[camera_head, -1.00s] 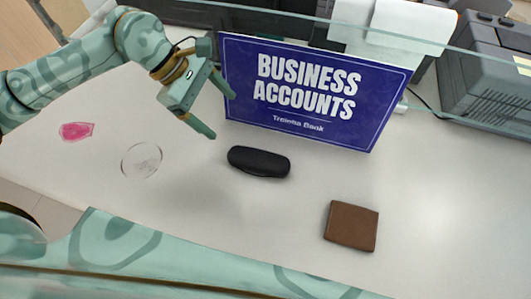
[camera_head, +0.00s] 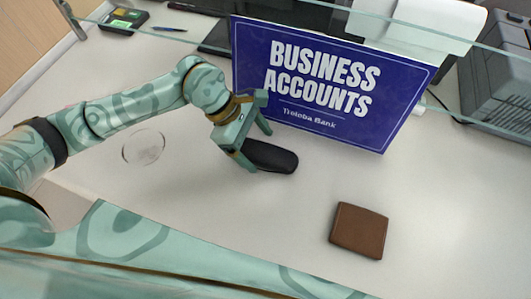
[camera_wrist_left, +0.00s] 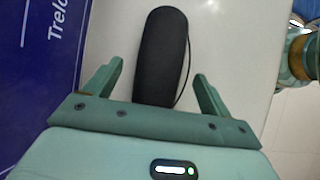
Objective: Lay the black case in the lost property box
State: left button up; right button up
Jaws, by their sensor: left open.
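The black case (camera_head: 272,156) lies on the white counter in front of the blue sign in the head view. My left gripper (camera_head: 259,148) is at the case's left end, with its fingers open. In the left wrist view the case (camera_wrist_left: 161,55) runs lengthwise away from the gripper (camera_wrist_left: 158,85), its near end between the two spread fingers with space at both sides. Part of the case is hidden behind the gripper in the head view. The lost property box is not seen in these frames. My right gripper is not in view.
The blue Business Accounts sign (camera_head: 325,85) stands close behind the case. A brown wallet-like square (camera_head: 359,230) lies to the front right. A clear round disc (camera_head: 143,147) lies at left. A glass screen edge (camera_head: 480,48) crosses the back.

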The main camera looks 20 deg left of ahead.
pick_arm(q)
jog(key=shift+x, duration=1.2)
jog(key=shift+c, duration=0.3)
jog(key=c, duration=1.1)
jog(key=shift+r, duration=0.1)
